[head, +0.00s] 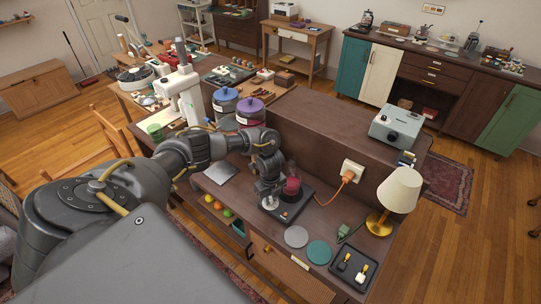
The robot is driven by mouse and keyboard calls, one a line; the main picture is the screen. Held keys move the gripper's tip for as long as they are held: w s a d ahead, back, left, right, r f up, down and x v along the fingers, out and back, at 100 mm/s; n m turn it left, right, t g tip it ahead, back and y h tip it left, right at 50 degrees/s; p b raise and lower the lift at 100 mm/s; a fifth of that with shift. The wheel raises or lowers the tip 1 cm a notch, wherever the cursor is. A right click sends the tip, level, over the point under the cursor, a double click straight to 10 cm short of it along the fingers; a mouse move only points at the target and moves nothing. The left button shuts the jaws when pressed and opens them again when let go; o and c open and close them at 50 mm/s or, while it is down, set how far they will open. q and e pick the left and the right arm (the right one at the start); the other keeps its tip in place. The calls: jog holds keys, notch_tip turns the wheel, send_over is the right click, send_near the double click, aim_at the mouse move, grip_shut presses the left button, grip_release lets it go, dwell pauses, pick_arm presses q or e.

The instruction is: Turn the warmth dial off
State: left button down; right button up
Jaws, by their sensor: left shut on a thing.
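A black, flat candle warmer (299,208) stands on the brown desk, with a red candle in a glass jar (292,187) on top of it. A small orange light shows on its front part. My left arm comes in from the left, and my left gripper (269,200) points down at the warmer's left front corner. It is shut on the warmth dial there, which the fingers mostly hide; its setting cannot be read. My right gripper is not in view.
Right of the warmer are a grey coaster (296,237), a teal coaster (319,252), a black tray (354,268) and a lamp (398,192). A grey flat plate (221,172) lies left.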

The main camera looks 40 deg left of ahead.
pick_arm(q)
jog(key=shift+w+a+r+n, duration=0.15)
jog(key=shift+a+n, duration=0.05)
jog(key=shift+n, duration=0.4)
jog(key=c, duration=1.5)
grip_release()
jog(key=shift+o, duration=1.3)
jog(key=shift+d+r, duration=0.1)
jog(key=shift+r, duration=0.3)
notch_tip(320, 180, up, 10)
jog(key=shift+f, duration=0.15)
